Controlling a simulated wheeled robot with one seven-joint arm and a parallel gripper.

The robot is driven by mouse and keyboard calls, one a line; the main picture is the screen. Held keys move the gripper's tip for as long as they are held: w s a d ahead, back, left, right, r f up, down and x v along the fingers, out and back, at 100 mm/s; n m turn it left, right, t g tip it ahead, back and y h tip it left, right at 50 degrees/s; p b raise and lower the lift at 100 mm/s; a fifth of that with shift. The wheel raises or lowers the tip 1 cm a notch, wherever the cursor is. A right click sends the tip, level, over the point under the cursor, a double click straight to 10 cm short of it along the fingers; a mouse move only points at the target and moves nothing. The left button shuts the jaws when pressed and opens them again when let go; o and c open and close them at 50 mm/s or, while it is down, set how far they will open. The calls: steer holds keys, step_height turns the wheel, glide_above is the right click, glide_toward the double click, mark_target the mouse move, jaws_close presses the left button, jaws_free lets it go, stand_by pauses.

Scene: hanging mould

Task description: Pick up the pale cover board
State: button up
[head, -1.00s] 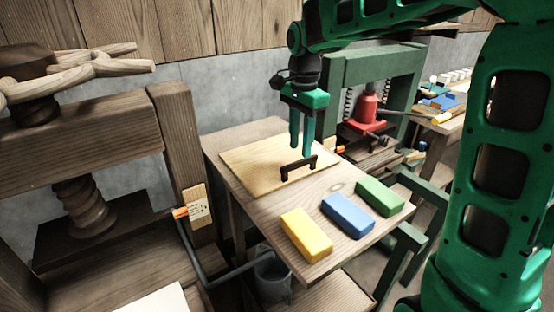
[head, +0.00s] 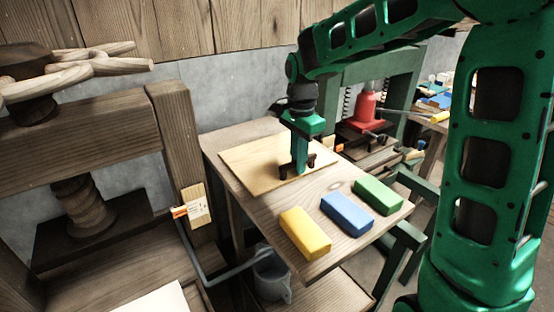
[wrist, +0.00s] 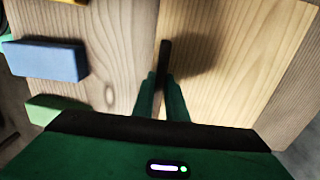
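The pale cover board (head: 250,160) lies flat on the wooden table, with a dark bridge-shaped handle (head: 312,161) on its top near the right edge. My gripper (head: 300,170) is down at the handle, pointing straight down. In the wrist view the two green fingers (wrist: 161,84) stand on either side of the dark handle bar (wrist: 164,52), close against it, so my gripper looks shut on the handle. The cover board (wrist: 235,55) fills the right of that view and still rests on the table. The fingers hide the middle of the handle.
Yellow (head: 305,233), blue (head: 347,214) and green (head: 378,194) blocks lie along the table's (head: 335,180) front right. A wooden screw press (head: 90,140) stands at left, a grey mug (head: 271,276) below the table. A green press with a red jack (head: 364,110) stands behind.

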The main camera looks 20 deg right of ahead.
jaws_close()
steer(key=shift+r, duration=0.15)
